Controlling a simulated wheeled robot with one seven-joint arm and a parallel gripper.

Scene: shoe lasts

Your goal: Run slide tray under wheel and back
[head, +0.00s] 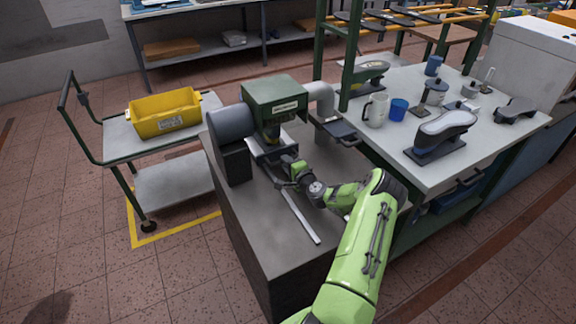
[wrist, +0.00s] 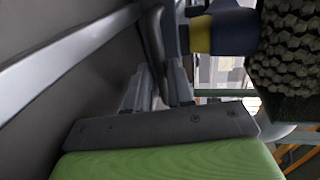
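The green machine (head: 275,97) stands on a dark bench, with the slide tray (head: 268,147) at its base. In the wrist view the wheel (wrist: 288,55) shows as a rough, knobbly dark surface at upper right. A straight metal slide rail (head: 301,218) runs from the tray toward the bench's front and also crosses the wrist view (wrist: 60,65). My gripper (head: 282,180) is at the tray's near end. In the wrist view its fingers (wrist: 160,88) are close together on a dark curved bar, seemingly the slide tray's handle. The arm hides part of the contact.
A cart with a yellow bin (head: 166,112) stands left of the bench. At right, a worktable (head: 480,150) holds a shoe last (head: 441,134), a grey mug (head: 376,110) and a blue cup (head: 398,110). The bench's front top is clear beside the rail.

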